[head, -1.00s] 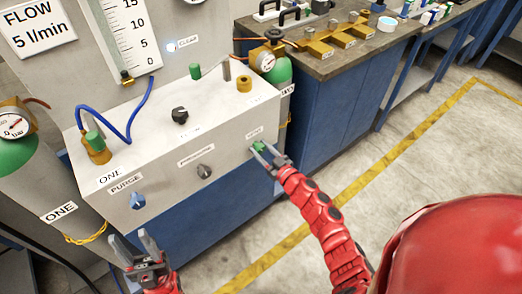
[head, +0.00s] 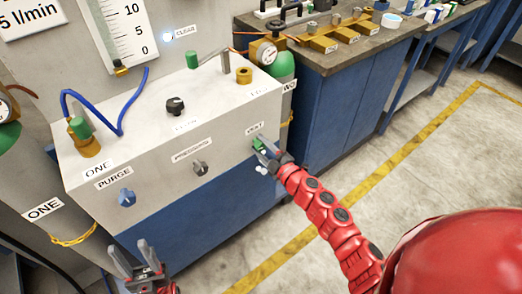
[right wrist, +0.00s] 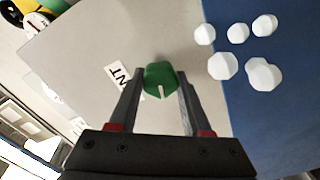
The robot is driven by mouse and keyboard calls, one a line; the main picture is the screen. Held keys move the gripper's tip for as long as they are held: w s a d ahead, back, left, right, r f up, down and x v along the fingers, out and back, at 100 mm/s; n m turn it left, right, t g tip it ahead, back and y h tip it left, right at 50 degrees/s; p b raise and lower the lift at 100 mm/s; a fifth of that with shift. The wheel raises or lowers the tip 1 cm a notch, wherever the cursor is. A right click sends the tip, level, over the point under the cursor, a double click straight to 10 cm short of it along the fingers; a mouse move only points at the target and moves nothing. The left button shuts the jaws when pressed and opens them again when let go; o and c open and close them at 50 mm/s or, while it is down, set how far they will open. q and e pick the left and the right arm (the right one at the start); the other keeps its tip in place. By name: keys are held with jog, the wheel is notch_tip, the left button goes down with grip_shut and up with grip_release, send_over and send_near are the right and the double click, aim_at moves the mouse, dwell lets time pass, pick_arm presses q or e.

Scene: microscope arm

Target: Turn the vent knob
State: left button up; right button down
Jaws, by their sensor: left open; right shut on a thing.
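The green vent knob (head: 259,143) is on the right end of the grey box's front, under the VENT label (head: 254,129). My right gripper (head: 264,150) is shut on it. In the right wrist view the green knob (right wrist: 160,80) sits between the two fingertips, with its pale mark towards the bottom of the picture. Several white faceted blobs (right wrist: 223,66) show beside the knob in that view, in front of the blue panel. My left gripper (head: 134,258) is open and empty, low in front of the box.
A blue purge knob (head: 127,197) and a dark pressure knob (head: 200,167) are on the same front. A black knob (head: 175,106) and a brass fitting (head: 244,76) are on top. A workbench (head: 345,55) stands close behind the right arm. Floor to the right is clear.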

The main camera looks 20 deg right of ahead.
jog(key=shift+f+n+b, duration=0.15)
jog(key=shift+n+b, duration=0.75)
jog(key=shift+n, duration=0.6)
jog(key=shift+c, duration=1.8)
grip_release()
jog(key=p+v, duration=0.1)
jog(key=v, duration=1.6)
jog(key=shift+s, duration=0.2)
